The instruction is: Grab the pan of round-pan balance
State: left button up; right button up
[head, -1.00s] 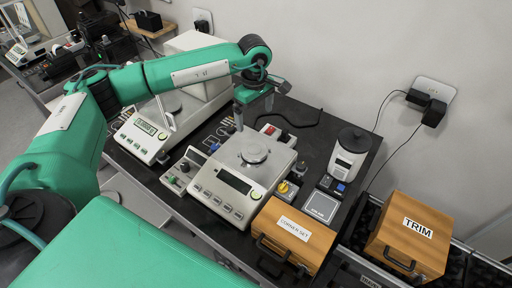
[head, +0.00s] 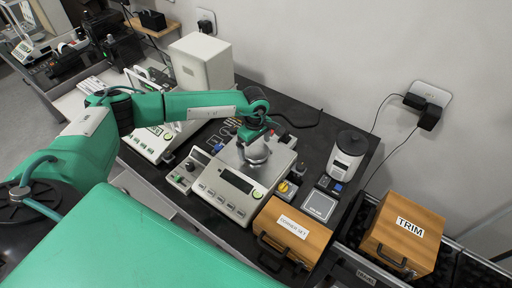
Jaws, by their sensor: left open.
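The middle balance (head: 224,194) is a white box with a dark display and several buttons along its front edge. My left gripper (head: 250,146) is open and points down at the left and far side of this pan. I cannot tell whether its fingers touch the pan or stand around its rim. My right gripper is not in view.
A second white balance (head: 147,146) stands to the left, partly behind my arm. A wooden box (head: 291,232) is close at the front right, and a TRIM box (head: 402,236) is farther right. A white and black device (head: 347,158) stands at the back right.

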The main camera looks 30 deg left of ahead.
pick_arm(q)
jog(key=shift+f, duration=0.4)
jog(key=shift+c, duration=0.4)
jog(key=c, duration=0.9)
jog(key=shift+r, duration=0.1)
